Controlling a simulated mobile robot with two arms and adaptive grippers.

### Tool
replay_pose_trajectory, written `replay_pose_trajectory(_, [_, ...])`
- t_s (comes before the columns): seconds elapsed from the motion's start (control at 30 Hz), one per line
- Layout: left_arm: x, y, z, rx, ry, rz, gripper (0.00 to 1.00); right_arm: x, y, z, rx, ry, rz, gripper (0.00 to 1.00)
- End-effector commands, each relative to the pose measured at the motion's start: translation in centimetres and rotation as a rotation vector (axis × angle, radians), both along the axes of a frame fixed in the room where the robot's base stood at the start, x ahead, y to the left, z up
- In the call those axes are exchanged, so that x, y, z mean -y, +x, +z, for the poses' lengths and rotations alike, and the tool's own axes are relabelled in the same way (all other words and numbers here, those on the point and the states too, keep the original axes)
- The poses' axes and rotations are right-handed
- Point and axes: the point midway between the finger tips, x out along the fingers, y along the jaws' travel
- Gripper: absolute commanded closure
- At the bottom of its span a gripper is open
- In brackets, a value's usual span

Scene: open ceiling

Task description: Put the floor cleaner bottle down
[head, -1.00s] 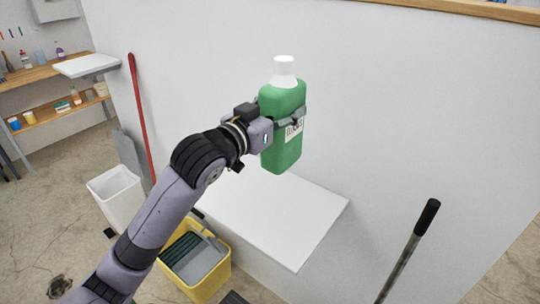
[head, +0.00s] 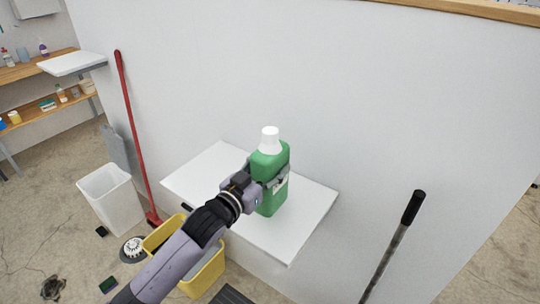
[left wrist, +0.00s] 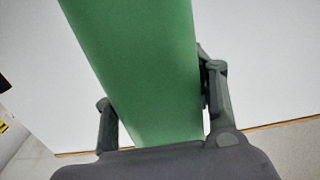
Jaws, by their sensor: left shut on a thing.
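My left gripper (head: 270,183) is shut around the bottle's middle. In the left wrist view the green bottle (left wrist: 150,70) fills the space between the fingers of my left gripper (left wrist: 155,105). The bottle's base is at or just above the shelf surface; I cannot tell whether it touches. My right gripper is not in view.
A yellow mop bucket (head: 205,272) is below the shelf, with a white bin (head: 112,198) to its left. A red-handled tool (head: 135,140) leans on the wall. A black-gripped pole (head: 395,250) stands at the right. The shelf is clear on both sides of the bottle.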

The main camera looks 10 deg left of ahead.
Motion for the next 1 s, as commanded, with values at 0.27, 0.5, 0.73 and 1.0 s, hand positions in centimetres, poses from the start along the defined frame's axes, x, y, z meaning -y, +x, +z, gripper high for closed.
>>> replay_pose_trajectory(0.27, [0.0, 0.0, -2.3, 0.01, -0.003, -0.001, 1.0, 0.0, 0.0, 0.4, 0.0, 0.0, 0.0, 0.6])
replay_pose_trajectory(0.5, [0.0, 0.0, -2.3, 0.011, -0.003, -0.001, 1.0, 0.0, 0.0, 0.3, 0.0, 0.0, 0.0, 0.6])
replay_pose_trajectory(0.73, [0.0, 0.0, -3.1, -0.002, 0.0, 0.0, 0.43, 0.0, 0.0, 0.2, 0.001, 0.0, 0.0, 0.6])
replay_pose_trajectory(1.0, [0.0, 0.0, -3.1, -0.002, 0.0, 0.0, 0.29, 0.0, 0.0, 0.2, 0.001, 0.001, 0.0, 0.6])
